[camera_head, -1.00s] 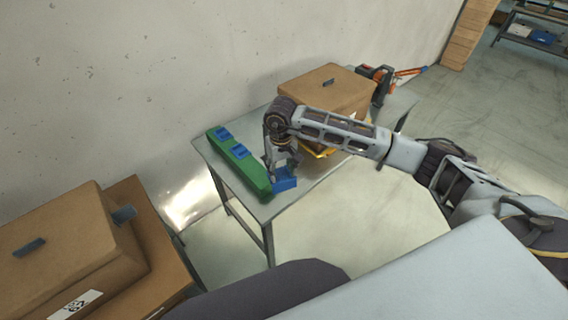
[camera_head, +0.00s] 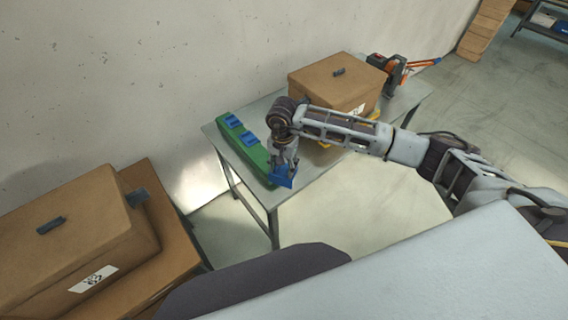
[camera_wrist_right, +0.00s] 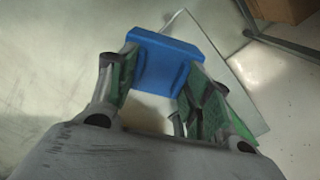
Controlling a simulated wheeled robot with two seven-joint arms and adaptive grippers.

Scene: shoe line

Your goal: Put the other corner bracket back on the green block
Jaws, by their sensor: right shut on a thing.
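The long green block (camera_head: 256,155) lies on the grey table, along its left edge. Two blue corner brackets, a far one (camera_head: 233,121) and a nearer one (camera_head: 247,138), sit on its top. My right gripper (camera_head: 286,165) is shut on another blue corner bracket (camera_head: 282,178), at the near end of the block. This bracket looks tilted and overlaps the block's near end in the head view; I cannot tell whether they touch. In the right wrist view the held bracket (camera_wrist_right: 165,62) is between both fingers. My left gripper is not in view.
A brown box (camera_head: 330,88) stands on the table behind my right arm, with an orange and black tool (camera_head: 390,73) beyond it. More cartons (camera_head: 75,235) are at the lower left. Bare tabletop (camera_head: 265,105) lies between block and box.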

